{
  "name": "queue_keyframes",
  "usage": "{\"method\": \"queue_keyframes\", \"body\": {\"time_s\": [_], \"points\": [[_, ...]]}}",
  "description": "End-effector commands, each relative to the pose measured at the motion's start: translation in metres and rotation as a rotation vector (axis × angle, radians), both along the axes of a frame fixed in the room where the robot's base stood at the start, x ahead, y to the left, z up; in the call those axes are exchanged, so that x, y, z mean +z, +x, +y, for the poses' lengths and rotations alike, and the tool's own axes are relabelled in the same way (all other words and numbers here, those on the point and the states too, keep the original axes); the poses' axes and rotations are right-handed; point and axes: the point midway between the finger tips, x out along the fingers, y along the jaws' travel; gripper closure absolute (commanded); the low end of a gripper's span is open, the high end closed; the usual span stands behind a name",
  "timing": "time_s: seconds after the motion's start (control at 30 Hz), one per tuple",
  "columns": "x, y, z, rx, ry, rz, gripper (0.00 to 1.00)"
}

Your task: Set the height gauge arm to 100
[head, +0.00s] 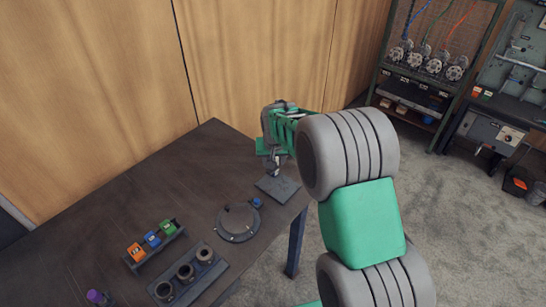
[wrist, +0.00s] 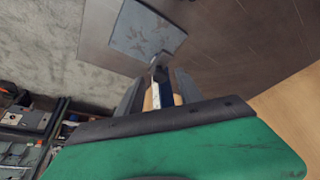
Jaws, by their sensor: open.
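The height gauge stands near the table's right corner. Its flat grey square base (head: 279,188) shows in the head view and also in the wrist view (wrist: 145,33). Its upright column (wrist: 160,78) rises from the base, between the fingers of my gripper (wrist: 158,95) in the wrist view. Tan patches show on both sides of the column, partly hidden by the gripper body; I cannot tell whether they are the gauge arm. My gripper (head: 271,165) is open, above the base and around the column. The scale reading cannot be made out.
On the dark table (head: 150,195) are a round flanged disc (head: 238,222), a rack of orange, blue and green blocks (head: 154,240), a holder with three rings (head: 187,274) and a purple-topped item (head: 96,297). A wood wall stands behind. A shelf rack (head: 437,65) is at back right.

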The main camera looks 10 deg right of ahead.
Motion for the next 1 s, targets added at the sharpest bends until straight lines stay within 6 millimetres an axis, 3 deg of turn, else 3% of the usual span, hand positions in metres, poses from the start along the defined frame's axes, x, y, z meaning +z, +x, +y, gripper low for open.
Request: {"method": "queue_keyframes", "body": {"time_s": [0.3, 0.8, 1.0], "points": [[-0.0060, 0.0029, -0.0005, 0.000, 0.001, -0.002, 0.57], [-0.0055, 0.0027, -0.0004, 0.000, 0.001, -0.002, 0.98], [-0.0055, 0.0027, -0.0004, 0.000, 0.001, -0.001, 1.00]]}}
